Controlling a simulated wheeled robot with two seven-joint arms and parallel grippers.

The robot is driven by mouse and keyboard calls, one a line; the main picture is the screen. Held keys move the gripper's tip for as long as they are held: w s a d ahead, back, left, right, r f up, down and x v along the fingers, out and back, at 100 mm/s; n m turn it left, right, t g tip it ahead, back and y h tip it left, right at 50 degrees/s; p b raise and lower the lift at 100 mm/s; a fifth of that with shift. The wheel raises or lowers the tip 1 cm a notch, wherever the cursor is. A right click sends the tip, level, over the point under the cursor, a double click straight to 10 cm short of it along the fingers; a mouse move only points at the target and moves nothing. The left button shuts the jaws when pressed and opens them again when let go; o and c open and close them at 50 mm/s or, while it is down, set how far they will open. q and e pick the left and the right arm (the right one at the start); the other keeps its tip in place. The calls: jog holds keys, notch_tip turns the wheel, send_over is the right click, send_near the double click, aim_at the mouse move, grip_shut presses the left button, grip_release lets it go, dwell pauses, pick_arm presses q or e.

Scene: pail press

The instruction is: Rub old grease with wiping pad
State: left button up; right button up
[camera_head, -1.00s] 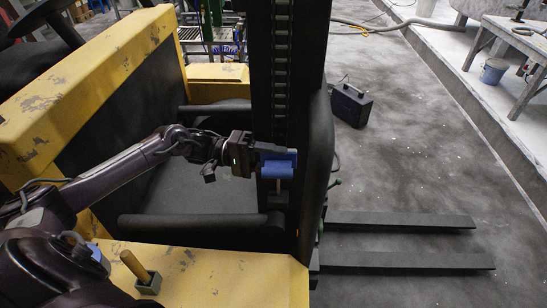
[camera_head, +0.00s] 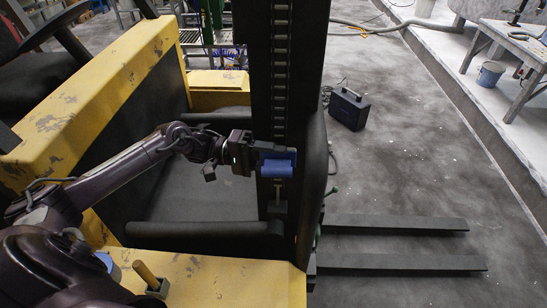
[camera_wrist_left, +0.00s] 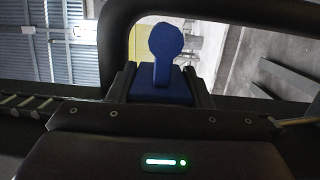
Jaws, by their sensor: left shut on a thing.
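A blue wiping pad (camera_head: 277,168) is held in my left gripper (camera_head: 262,158), against or very near the black upright mast (camera_head: 283,70) of a yellow forklift; I cannot tell whether they touch. The pad (camera_wrist_left: 165,60) also shows in the left wrist view, between the two dark fingers of the gripper (camera_wrist_left: 160,85), which are shut on it. No patch of old grease can be told apart on the dark mast. My right gripper is not in view.
The yellow forklift body (camera_head: 205,280) spans the left and front. A wooden-handled tool (camera_head: 150,278) stands in a small holder on it. Two dark forks (camera_head: 395,223) stretch right over open floor. A black case (camera_head: 348,108) stands behind. A bucket (camera_head: 490,73) and bench are far right.

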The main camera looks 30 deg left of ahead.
pick_arm(q)
jog(key=shift+w+a+r+p, duration=0.1)
jog(key=shift+r+p, duration=1)
jog(key=shift+p, duration=0.05)
jog(key=shift+w+r+p, duration=0.1)
jog(key=shift+r+p, duration=1)
jog(key=shift+a, duration=0.1)
jog(key=shift+s+f+b, duration=0.15)
jog(key=shift+f+b, duration=1.05)
jog(key=shift+f, duration=1.1)
jog(key=shift+d+f+b, duration=0.2)
jog(key=shift+f+b, duration=0.85)
jog(key=shift+f, duration=0.85)
notch_tip(320, 180, down, 7)
jog(key=b, duration=0.4)
jog(key=shift+b, duration=0.3)
jog(key=shift+s+d, duration=0.1)
jog(key=shift+s, duration=0.05)
jog(key=s+d+p, duration=0.1)
jog(key=p, duration=0.1)
jog(key=s+p, duration=0.2)
jog(key=s+d+p, duration=0.1)
jog(key=s+p, duration=0.1)
jog(key=p, duration=0.1)
jog(key=shift+s+d, duration=0.2)
jog(key=shift+d, duration=0.1)
